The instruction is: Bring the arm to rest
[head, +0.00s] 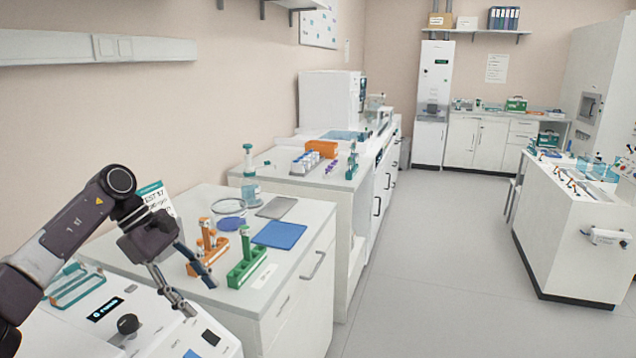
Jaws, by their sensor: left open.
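My left arm comes in from the lower left, and its gripper (198,290) is open and empty. Its fingers point down and right, over the white machine (150,335) with a dark knob and small display. Behind the fingers an orange tube rack (208,252) stands on the counter, partly covered by them. A green tube rack (246,266) stands just right of it with a tube in it. I cannot tell whether the fingers touch the orange rack. My right gripper is not in the head view.
A blue mat (279,235), a grey flat pad (276,207) and a bottle (249,185) lie or stand behind the racks. A second counter (285,178) holds an orange box (322,148) and small racks. An island bench (570,215) stands right. The floor (435,260) between is clear.

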